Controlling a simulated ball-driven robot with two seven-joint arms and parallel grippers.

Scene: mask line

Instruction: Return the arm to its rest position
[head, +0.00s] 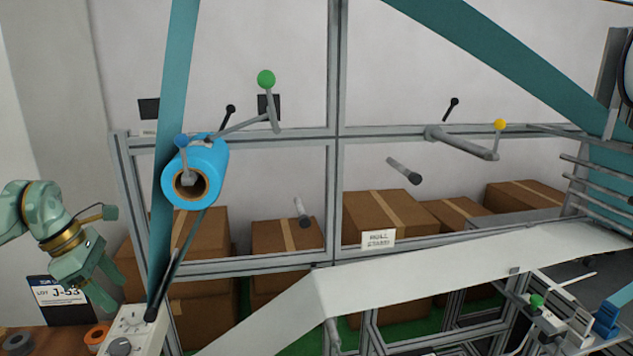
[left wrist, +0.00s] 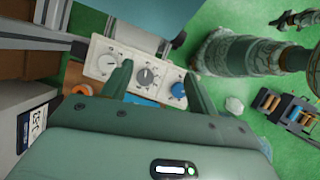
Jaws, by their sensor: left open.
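My left gripper (head: 92,283) is at the lower left of the head view, on a green arm coming in from the left edge. Its fingers point down and are apart, with nothing seen between them. It is beside the white control box (head: 130,330) with dark knobs. In the left wrist view the two fingers (left wrist: 158,90) frame the box's panel (left wrist: 112,58), which has dials and a blue knob (left wrist: 178,90). I cannot tell whether the fingers touch the box. My right gripper is not in view.
A blue roll (head: 207,160) hangs on the metal frame (head: 335,200), with teal web running past it. A lot card (head: 58,298), an orange ring (head: 97,335) and a grey ring (head: 18,342) are near the arm. Cardboard boxes (head: 385,218) stand behind the frame. Green floor (left wrist: 235,15) shows beyond the box.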

